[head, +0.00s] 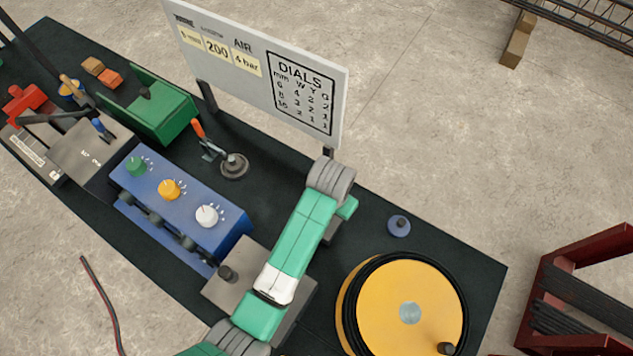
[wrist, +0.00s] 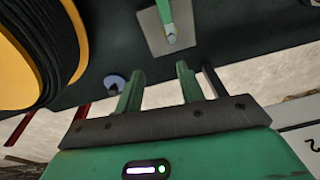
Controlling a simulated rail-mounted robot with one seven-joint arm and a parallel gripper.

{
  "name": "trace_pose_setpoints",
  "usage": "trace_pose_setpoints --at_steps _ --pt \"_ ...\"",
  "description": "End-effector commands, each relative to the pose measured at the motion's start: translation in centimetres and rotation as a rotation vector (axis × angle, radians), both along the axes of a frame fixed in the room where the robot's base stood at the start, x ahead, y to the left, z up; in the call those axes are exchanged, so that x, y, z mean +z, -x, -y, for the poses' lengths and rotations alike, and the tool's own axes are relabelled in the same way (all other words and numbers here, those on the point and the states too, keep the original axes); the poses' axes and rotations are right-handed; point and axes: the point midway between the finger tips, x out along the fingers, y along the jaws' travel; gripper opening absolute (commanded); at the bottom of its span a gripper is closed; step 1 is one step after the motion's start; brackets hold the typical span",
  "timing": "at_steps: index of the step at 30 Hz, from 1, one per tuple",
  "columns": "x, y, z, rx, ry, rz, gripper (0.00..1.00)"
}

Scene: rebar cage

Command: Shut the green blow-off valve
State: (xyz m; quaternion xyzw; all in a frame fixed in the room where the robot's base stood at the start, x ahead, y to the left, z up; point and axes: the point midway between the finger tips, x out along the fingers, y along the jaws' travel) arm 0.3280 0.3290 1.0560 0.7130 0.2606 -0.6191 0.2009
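In the wrist view, a green bar with a pale rounded end (wrist: 171,36) lies over a grey plate (wrist: 150,30). It looks like the valve's lever, but its upper part leaves the frame. I cannot tell its setting. My gripper (wrist: 160,78) is open and empty. Its two green fingers are apart and point toward the bench, with a visible gap below the plate in the picture. In the head view, my green arm crosses the bench and hides most of my gripper and the valve.
A yellow reel (head: 410,300) and a small blue disc with a post (head: 399,228) stand to the right. The sign board (head: 255,75) stands close behind my wrist. A blue box with three dials (head: 180,205) and an orange-handled clamp (head: 233,165) are to the left.

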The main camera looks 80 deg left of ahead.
Motion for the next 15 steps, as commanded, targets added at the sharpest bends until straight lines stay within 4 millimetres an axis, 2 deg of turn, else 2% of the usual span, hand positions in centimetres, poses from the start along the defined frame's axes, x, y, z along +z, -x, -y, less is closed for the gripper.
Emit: trace_pose_setpoints --at_steps 1,4,10,15 --pt "0.2 2.4 0.2 0.038 0.057 -0.046 0.38" --pt "-1.0 4.7 0.6 0.075 0.121 -0.090 0.38" --pt "-2.2 5.0 0.7 0.080 0.132 -0.098 0.38" --pt "-5.3 5.0 0.7 0.079 0.132 -0.098 0.38"
